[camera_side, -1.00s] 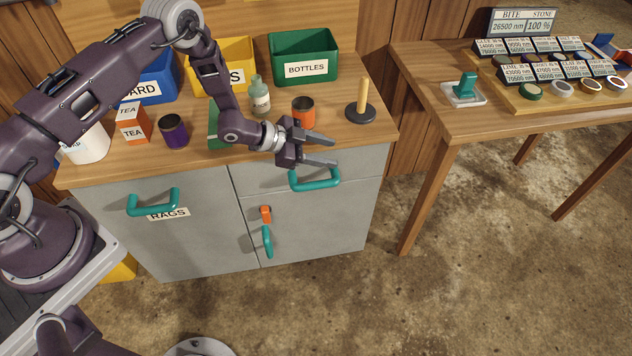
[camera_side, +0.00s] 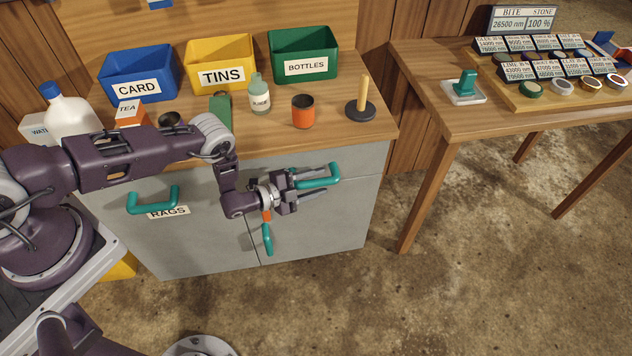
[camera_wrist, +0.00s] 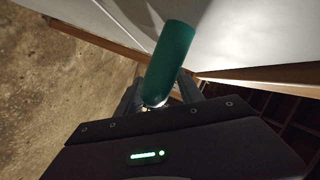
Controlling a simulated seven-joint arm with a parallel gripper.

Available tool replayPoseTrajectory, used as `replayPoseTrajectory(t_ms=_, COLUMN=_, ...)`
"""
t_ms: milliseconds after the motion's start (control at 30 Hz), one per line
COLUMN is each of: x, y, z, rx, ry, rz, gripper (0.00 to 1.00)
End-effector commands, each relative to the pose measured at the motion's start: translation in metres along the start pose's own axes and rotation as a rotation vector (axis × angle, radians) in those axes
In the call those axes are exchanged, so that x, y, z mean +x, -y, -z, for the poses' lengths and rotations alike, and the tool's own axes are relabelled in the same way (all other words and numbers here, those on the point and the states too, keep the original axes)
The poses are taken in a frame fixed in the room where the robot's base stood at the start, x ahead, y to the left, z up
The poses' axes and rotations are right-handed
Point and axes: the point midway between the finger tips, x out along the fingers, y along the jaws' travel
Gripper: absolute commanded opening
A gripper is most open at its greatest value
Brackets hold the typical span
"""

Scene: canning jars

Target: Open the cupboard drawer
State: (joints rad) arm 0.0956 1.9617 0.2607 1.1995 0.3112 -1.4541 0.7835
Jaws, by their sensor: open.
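The grey cupboard drawer (camera_side: 348,164) at the upper right of the cupboard front looks closed. Its teal bar handle (camera_side: 325,180) sticks out from the front. My gripper (camera_side: 318,186) is at this handle, with its fingers pointing right in the side view, one near the bar and one lower. In the wrist view the teal handle (camera_wrist: 172,52) reaches down between the open fingers. I cannot tell whether either finger touches it. Part of the handle is hidden behind my gripper in the side view.
Below are an orange catch (camera_side: 267,216) and a teal door handle (camera_side: 267,240). A RAGS front with a teal handle (camera_side: 153,202) is at left. On top stand bins, an orange tin (camera_side: 303,112), a bottle (camera_side: 260,96) and a peg stand (camera_side: 361,108). The floor in front is clear.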

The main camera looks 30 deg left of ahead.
Motion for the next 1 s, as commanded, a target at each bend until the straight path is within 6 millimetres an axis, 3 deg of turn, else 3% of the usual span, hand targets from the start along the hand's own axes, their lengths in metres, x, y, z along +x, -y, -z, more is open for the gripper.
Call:
replayPoseTrajectory(t_ms=100, x=-0.0003, y=-0.0001, z=-0.0001, rx=0.000, ry=0.000, rz=-0.001, gripper=0.40)
replayPoseTrajectory(t_ms=300, x=-0.0005, y=-0.0001, z=-0.0002, rx=-0.001, ry=0.000, rz=-0.001, gripper=0.01)
replayPoseTrajectory(t_ms=1000, x=-0.0009, y=-0.0001, z=-0.0004, rx=-0.001, ry=0.001, rz=-0.001, gripper=0.00)
